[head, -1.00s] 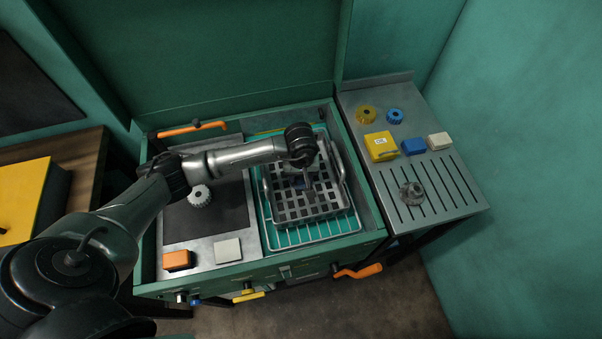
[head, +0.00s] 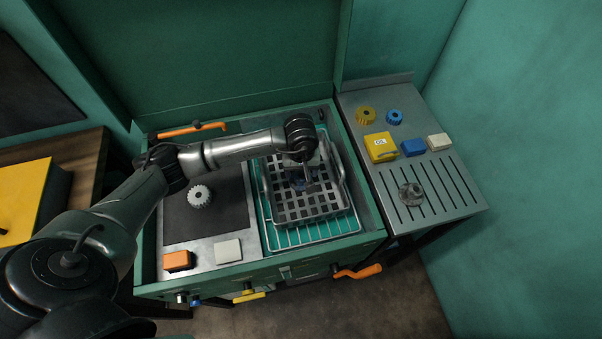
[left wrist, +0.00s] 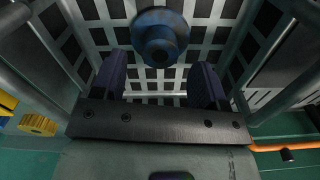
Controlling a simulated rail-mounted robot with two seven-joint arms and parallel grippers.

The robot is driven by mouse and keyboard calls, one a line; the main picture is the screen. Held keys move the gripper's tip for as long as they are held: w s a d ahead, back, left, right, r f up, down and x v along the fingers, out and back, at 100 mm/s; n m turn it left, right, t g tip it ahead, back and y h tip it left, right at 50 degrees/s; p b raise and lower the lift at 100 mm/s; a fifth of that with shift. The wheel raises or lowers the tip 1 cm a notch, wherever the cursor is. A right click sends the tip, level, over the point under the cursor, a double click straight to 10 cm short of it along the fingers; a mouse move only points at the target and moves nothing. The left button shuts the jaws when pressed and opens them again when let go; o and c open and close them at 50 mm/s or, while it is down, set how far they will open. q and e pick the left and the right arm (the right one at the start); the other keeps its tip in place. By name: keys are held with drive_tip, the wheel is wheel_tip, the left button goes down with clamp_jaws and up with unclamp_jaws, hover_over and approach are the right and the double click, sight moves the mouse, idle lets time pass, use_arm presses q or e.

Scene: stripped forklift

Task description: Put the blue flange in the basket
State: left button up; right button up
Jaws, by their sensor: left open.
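The blue flange (left wrist: 160,38) is a dark blue round disc with a raised hub. In the left wrist view it lies on the grid floor of the grey basket (left wrist: 205,60), beyond my fingertips and apart from them. My left gripper (left wrist: 160,75) is open and empty, its two dark fingers spread. In the head view the left gripper (head: 306,184) reaches down into the basket (head: 318,212), and a small bit of the flange (head: 298,184) shows beside it, largely hidden. My right gripper is not in view.
The basket stands on a wire rack (head: 292,238) in a teal tray. A white gear (head: 199,196) lies on the dark plate to the left. The right-hand steel table holds a yellow gear (head: 365,115), a blue gear (head: 395,117), several boxes and a grey flange (head: 411,195).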

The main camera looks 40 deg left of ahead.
sight(301, 175)
use_arm(q)
wheel_tip(301, 175, up, 9)
drive_tip(key=shift+f, duration=0.2)
idle(0.7)
